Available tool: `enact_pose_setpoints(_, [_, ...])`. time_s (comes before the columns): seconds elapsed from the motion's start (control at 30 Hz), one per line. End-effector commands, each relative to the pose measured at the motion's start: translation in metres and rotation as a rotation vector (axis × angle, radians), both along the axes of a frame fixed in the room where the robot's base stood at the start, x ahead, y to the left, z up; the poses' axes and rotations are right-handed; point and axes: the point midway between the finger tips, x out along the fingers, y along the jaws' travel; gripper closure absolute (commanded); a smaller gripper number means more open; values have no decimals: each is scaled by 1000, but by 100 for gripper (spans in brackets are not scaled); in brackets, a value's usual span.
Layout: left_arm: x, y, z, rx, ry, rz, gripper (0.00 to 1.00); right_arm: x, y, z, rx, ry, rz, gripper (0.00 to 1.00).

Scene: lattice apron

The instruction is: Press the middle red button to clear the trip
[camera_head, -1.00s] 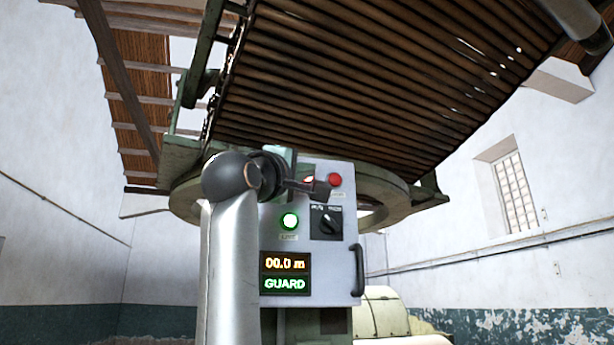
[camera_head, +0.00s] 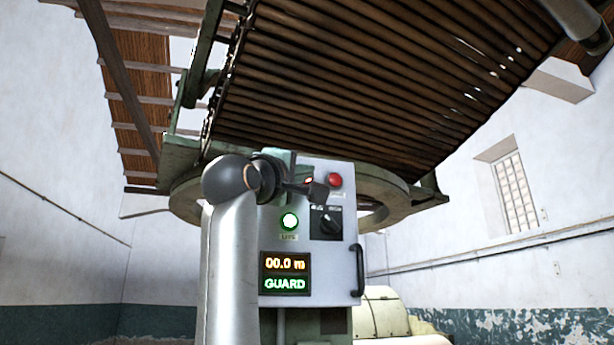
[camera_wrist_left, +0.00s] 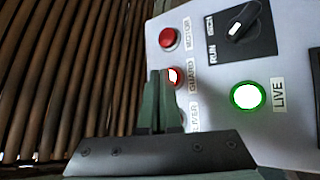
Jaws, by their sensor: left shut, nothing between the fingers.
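The grey control panel (camera_head: 340,262) faces me. In the left wrist view its red buttons stand in a row: MOTOR (camera_wrist_left: 169,38), then the middle GUARD button (camera_wrist_left: 173,76), which has a bright white centre. My right gripper is not in view.
A green lit LIVE button (camera_head: 289,221), a black RUN selector (camera_head: 326,222) and a black handle (camera_head: 357,270) are on the panel. The display (camera_head: 285,273) reads 00.0 m and GUARD. A large slatted lattice (camera_head: 360,95) hangs above, close to the panel.

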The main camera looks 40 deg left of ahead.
Motion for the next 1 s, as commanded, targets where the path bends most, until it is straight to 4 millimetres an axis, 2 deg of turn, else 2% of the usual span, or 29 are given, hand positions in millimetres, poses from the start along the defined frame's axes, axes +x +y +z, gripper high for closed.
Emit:
enact_pose_setpoints(0.67, [3, 5, 0, -2, -1, 1, 100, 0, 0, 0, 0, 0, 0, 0])
enact_pose_setpoints(1.0, [-6, -6, -1, 0, -2, 0, 100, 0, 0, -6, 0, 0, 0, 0])
